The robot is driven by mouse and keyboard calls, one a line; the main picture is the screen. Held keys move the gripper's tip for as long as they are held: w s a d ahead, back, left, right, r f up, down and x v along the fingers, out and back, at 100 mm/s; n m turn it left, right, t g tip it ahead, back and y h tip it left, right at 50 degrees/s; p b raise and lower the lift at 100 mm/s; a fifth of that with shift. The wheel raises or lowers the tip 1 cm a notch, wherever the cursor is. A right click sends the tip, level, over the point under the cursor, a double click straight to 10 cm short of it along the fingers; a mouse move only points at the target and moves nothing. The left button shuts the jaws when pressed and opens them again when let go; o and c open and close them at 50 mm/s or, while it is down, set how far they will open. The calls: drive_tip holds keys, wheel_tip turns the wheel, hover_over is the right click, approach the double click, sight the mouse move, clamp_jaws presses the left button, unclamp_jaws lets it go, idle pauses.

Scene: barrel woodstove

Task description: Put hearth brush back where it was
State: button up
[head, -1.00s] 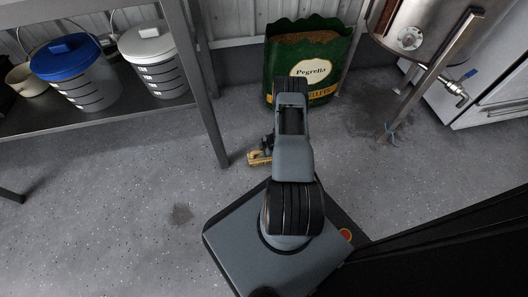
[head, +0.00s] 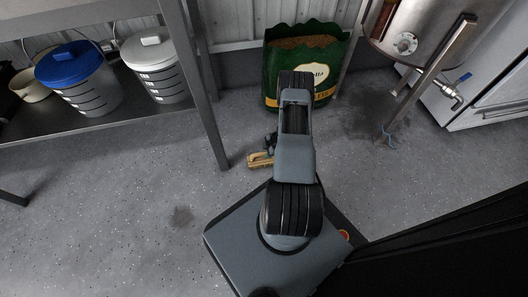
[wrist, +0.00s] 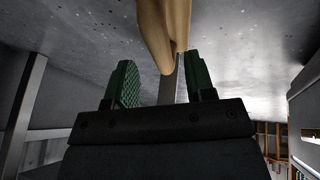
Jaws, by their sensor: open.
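The hearth brush (head: 260,160), of pale tan wood, shows low beside my arm in the head view, over the grey floor. I cannot tell there whether it touches the floor. In the wrist view its wooden body (wrist: 166,30) comes down from the top edge to between my green finger pads. My gripper (wrist: 162,85) is open, with a clear gap on the left of the wood and a narrower one on the right. In the head view my arm hides most of my gripper.
A green pellet bag (head: 335,55) stands behind my arm. A metal shelf (head: 95,122) with a blue-lidded bucket (head: 80,75) and a white-lidded bucket (head: 152,65) is at left. A steel vessel (head: 420,30) on legs stands at right. The floor at front left is clear.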

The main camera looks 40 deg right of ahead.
drive_tip(key=w+d+r+m+t+h+p, duration=0.1)
drive_tip(key=w+d+r+h, duration=0.1)
drive_tip(key=r, duration=0.7)
drive_tip(key=w+d+r+m+h+p, duration=0.1)
drive_tip(key=w+d+r+h+p, duration=0.15)
drive_tip(key=r, duration=0.65)
drive_tip(key=w+a+r+m+h, duration=0.1)
drive_tip(key=a+r+m, duration=0.1)
drive_tip(key=r, duration=0.6)
drive_tip(key=w+a+r+m+h, duration=0.2)
drive_tip(key=r+m, duration=0.1)
drive_tip(key=r, duration=0.6)
drive_tip(key=s+a+r+m+g, duration=0.1)
drive_tip(key=s+a+r+m, duration=0.3)
drive_tip(key=s+a+r, duration=0.45)
drive_tip(key=s+a+r+m+y, duration=0.1)
drive_tip(key=s+a+r+y, duration=0.1)
drive_tip(key=a, duration=0.5)
drive_tip(key=s+a+r+m+g+y, duration=0.1)
drive_tip(key=s+a+r+y, duration=0.1)
drive_tip(key=s+a+r, duration=0.2)
drive_tip(key=s+a+b, duration=0.1)
drive_tip(key=s+a, duration=0.2)
drive_tip(key=shift+s+r, duration=0.2)
drive_tip(key=shift+s, duration=0.1)
